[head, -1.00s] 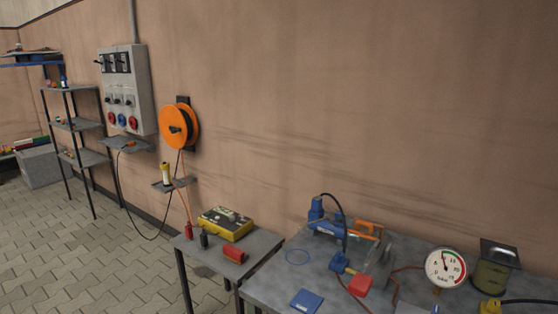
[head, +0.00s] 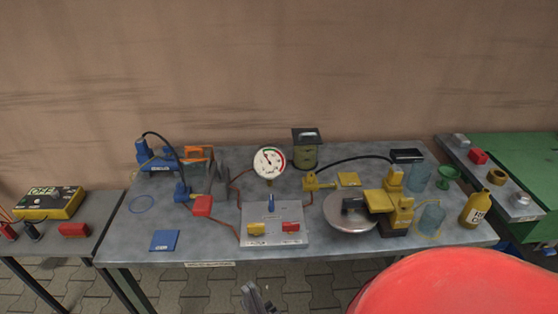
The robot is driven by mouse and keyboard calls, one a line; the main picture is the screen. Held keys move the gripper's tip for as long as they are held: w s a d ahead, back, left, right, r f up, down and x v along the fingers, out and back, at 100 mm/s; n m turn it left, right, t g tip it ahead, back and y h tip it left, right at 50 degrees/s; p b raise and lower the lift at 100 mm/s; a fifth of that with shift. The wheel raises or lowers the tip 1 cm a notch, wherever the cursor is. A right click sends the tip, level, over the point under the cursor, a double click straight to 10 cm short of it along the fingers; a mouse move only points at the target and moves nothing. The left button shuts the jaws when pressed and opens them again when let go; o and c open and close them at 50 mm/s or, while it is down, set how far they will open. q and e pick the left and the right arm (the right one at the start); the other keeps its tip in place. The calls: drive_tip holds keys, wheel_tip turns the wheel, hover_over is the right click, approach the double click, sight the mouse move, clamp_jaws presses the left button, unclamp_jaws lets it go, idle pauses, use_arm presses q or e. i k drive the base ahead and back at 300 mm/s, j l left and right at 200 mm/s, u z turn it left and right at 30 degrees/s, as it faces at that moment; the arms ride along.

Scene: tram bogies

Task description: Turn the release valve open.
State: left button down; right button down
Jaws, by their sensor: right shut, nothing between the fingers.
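A light grey valve panel (head: 273,238) lies near the front middle of the table. It carries an upright blue lever (head: 271,203), a yellow handle (head: 257,229) and a red handle (head: 291,227). I cannot tell from their labels which one is the release valve. A round white pressure gauge (head: 269,162) stands behind the panel, its needle too small to read surely. My right gripper (head: 257,297) is shut and empty, low in the view, in front of the table edge and apart from the panel. My left gripper is not in view.
A yellow valve fitting (head: 316,182) with a black hose sits behind the panel. A round metal disc (head: 350,212) and yellow jack (head: 397,214) stand to the right. A blue pad (head: 164,240) and red block (head: 202,206) lie left. Bare tabletop shows between them.

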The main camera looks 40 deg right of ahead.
sight(289, 228)
drive_tip(key=z, duration=1.6)
